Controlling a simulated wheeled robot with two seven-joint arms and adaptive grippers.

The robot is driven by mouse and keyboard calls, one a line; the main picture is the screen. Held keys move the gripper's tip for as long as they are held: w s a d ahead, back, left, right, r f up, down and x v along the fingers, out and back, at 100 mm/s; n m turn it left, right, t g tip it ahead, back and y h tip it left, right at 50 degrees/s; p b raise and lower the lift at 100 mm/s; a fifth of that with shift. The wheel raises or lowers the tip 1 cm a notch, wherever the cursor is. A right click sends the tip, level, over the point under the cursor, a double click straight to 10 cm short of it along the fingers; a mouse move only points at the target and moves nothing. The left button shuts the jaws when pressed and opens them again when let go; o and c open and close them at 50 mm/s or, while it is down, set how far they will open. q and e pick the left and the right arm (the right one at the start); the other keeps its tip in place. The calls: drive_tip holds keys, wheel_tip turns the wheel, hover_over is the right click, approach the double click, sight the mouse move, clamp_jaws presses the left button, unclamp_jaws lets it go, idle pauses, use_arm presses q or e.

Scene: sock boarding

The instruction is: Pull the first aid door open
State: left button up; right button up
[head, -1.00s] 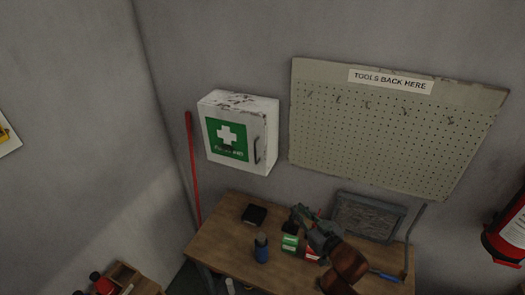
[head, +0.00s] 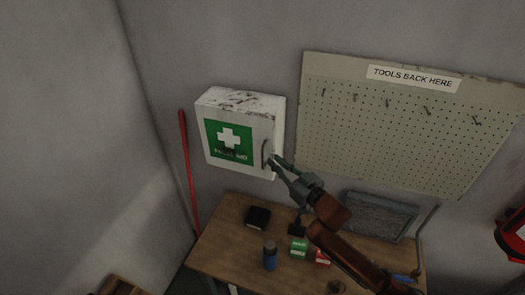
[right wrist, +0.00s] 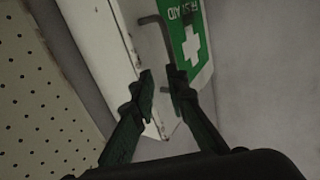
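The white first aid cabinet (head: 245,112) hangs on the wall with its door (head: 229,168) shut. The door carries a green sign with a white cross (head: 228,138) and a dark bar handle (head: 264,152) near its right edge. My right gripper (head: 274,163) is at the handle's lower part. In the right wrist view the gripper (right wrist: 161,77) has its fingers apart, with the handle (right wrist: 156,24) running down towards the gap between the tips. I cannot tell whether the fingers touch it. My left gripper is not in view.
A wooden table (head: 228,228) stands below, holding a blue bottle (head: 270,257), a black box (head: 257,217), and a green box (head: 299,247). A pegboard (head: 400,125) is on the wall to the right. A red pole (head: 187,165) leans at the left.

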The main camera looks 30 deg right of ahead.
sight(262, 155)
drive_tip(key=w, duration=0.1)
drive_tip(key=w+a, duration=0.1)
drive_tip(key=w, duration=0.1)
drive_tip(key=w+a, duration=0.1)
drive_tip(key=w, duration=0.1)
drive_tip(key=shift+w+a+r+p, duration=0.2)
drive_tip(key=shift+w+r+p, duration=0.05)
drive_tip(key=shift+r+p, duration=0.15)
drive_tip(key=shift+s+a, duration=0.1)
drive_tip(key=shift+a, duration=0.05)
drive_tip(key=shift+c, duration=1.5)
clamp_jaws()
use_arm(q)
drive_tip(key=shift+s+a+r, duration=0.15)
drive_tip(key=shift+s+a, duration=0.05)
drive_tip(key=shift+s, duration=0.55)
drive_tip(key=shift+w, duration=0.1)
